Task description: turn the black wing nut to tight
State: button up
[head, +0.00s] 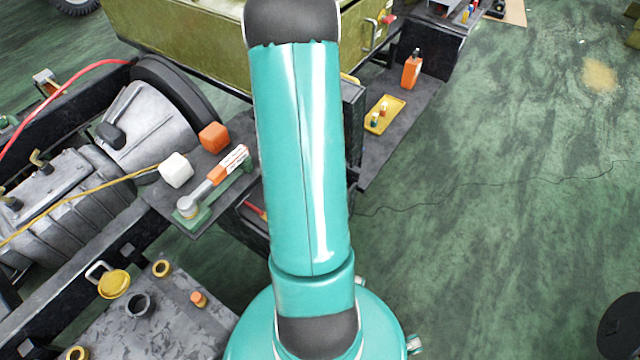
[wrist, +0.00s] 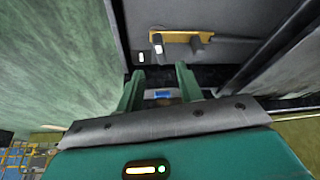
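My gripper (wrist: 159,70) shows in the wrist view as two green fingers spread apart, with a clear gap between the tips. Nothing is held between them. Beyond the tips a tan bar (wrist: 180,36) is on a dark grey panel (wrist: 235,20). A small dark knob (wrist: 198,43) stands out from the bar's right part; I cannot tell whether it is the black wing nut. A pale-ended dark piece (wrist: 157,44) is at the bar's left end. The fingers are apart from all of these. In the head view my arm hides the middle, and neither gripper nor wing nut can be made out.
A yellow tray (head: 385,115) and an orange bottle (head: 411,71) are right of my arm. Green floor (head: 500,220) at right is mostly clear.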

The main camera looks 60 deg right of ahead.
jog(key=x, duration=0.7)
jog(key=shift+f, duration=0.2)
jog(key=shift+c, duration=0.3)
grip_shut()
